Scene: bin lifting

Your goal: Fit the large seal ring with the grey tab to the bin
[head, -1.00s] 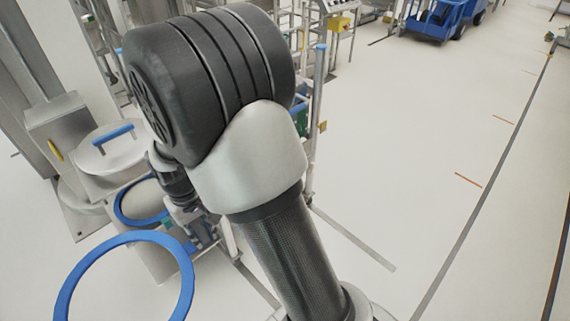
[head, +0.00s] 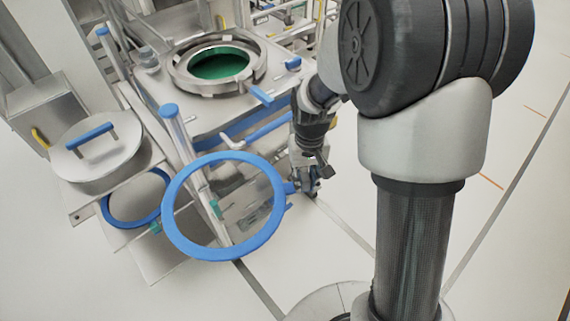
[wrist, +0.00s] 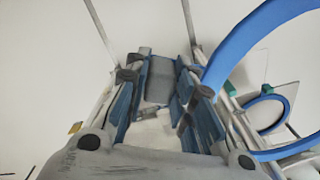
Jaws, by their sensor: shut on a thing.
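My gripper (head: 306,178) is shut on the grey tab (wrist: 159,80) of the large blue seal ring (head: 223,254). The ring hangs in the air to the gripper's left in the head view, tilted toward the camera; part of its rim shows at the right of the wrist view (wrist: 222,62). The bin (head: 188,82) has a round steel rim and a green inside, and stands behind the ring, further up the head view. The ring is apart from it. The bin's mouth is open from above.
A smaller blue ring (head: 108,214) and a round steel lid (head: 75,163) with a blue handle are on a rack at the left. A blue-capped post (head: 178,135) stands between ring and bin. Floor (head: 520,220) is clear at the right.

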